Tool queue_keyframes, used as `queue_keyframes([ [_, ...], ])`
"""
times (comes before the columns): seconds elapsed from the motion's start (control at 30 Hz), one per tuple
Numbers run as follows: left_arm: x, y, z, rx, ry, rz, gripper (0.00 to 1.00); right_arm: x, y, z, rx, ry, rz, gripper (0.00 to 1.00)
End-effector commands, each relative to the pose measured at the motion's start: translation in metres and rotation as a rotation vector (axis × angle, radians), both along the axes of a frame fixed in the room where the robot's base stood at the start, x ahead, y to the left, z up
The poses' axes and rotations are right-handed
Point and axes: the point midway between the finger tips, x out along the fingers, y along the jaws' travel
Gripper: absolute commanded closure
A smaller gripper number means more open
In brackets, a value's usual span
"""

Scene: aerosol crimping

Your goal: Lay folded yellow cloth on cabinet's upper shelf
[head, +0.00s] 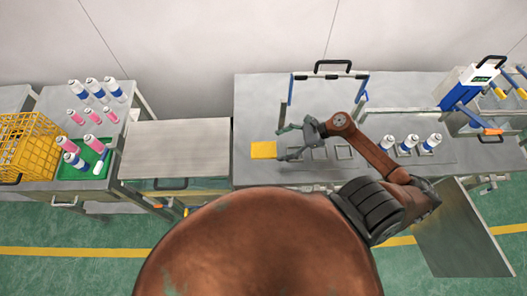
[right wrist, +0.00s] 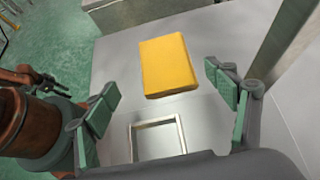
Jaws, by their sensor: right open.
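The folded yellow cloth (head: 263,150) lies flat on the grey bench top (head: 262,100), near its left edge. In the right wrist view the cloth (right wrist: 168,65) is a thick yellow rectangle ahead of the fingers. My right gripper (head: 287,143) is just right of the cloth in the head view. In the right wrist view its green-padded fingers (right wrist: 162,88) are spread apart with nothing between them. A low grey-topped unit (head: 175,148) with a clear front and dark handle stands left of the bench; I cannot tell whether it is the cabinet. No shelf shows clearly.
A square metal frame (right wrist: 158,138) lies on the bench near the cloth. A blue press frame (head: 328,76) stands behind my right arm. White cans (head: 411,144) stand to the right. A yellow basket (head: 30,145) and a green tray (head: 88,160) are at left.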

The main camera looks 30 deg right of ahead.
Motion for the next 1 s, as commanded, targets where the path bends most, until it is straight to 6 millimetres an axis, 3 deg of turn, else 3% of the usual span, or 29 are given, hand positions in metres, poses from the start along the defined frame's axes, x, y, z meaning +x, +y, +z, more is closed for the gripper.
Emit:
queue_keyframes([
  [0.5, 0.002, 0.0, 0.022, -0.001, -0.004, 0.0, 0.6, 0.036, 0.041, -0.035, 0.0, 0.0, 0.003, 0.22],
  [0.83, 0.002, 0.0, 0.022, -0.001, -0.004, 0.0, 0.6, 0.038, 0.046, -0.04, -0.002, 0.001, 0.004, 0.22],
  [1.0, 0.002, 0.0, 0.022, -0.001, -0.004, 0.0, 0.6, 0.037, 0.046, -0.04, -0.002, 0.001, 0.004, 0.33],
])
